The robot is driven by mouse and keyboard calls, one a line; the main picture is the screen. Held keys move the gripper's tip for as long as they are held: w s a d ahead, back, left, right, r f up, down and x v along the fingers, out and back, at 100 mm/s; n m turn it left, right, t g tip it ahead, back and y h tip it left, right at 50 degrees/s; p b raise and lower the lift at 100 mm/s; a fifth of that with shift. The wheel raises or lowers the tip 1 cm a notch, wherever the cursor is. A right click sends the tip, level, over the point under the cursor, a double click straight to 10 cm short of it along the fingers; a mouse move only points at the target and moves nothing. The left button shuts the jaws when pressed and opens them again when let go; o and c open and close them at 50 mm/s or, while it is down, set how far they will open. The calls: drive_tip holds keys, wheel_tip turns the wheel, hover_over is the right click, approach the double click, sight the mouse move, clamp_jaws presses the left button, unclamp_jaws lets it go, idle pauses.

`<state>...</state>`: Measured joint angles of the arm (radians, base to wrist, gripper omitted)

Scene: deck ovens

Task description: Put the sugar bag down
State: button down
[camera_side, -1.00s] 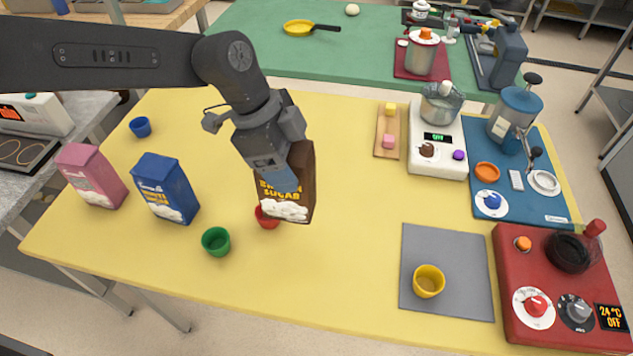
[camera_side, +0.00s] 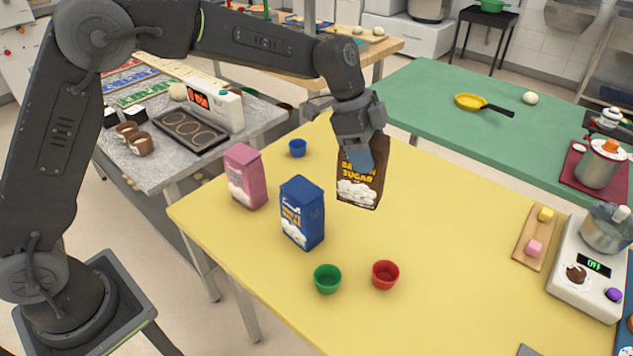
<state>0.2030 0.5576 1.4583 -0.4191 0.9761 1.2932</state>
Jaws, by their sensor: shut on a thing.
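My gripper (camera_side: 359,150) is shut on the top of a brown sugar bag (camera_side: 361,188) with yellow lettering. The bag hangs nearly upright and looks to be over the yellow table (camera_side: 440,255); I cannot tell whether its base touches the table. A blue bag (camera_side: 302,214) stands to the lower left of it, and a pink bag (camera_side: 245,177) stands farther left. The fingertips are partly hidden against the bag's top.
A green cup (camera_side: 327,280) and a red cup (camera_side: 385,275) stand in front on the table. A blue cup (camera_side: 297,148) stands behind. A board (camera_side: 533,238) with small blocks and a scale (camera_side: 590,272) are at the right. The table between is clear.

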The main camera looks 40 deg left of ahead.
drive_tip(key=w+a+n+t+y, duration=0.1)
drive_tip(key=a+n, duration=0.2)
drive_tip(key=a, duration=1.1)
drive_tip(key=w+a+n+t, duration=0.1)
drive_tip(key=w+a+n, duration=0.15)
drive_tip(key=a, duration=1.15)
drive_tip(key=w+d+f, duration=0.4)
drive_tip(key=d+f, duration=0.5)
drive_tip(key=f, duration=0.1)
drive_tip(key=shift+w+d+f, duration=0.25)
drive_tip(key=shift+w, duration=0.05)
drive_tip(key=shift+f, duration=0.1)
drive_tip(key=shift+c, duration=0.8)
unclamp_jaws()
drive_tip(key=shift+s+f, duration=0.1)
drive_tip(key=shift+f, duration=0.1)
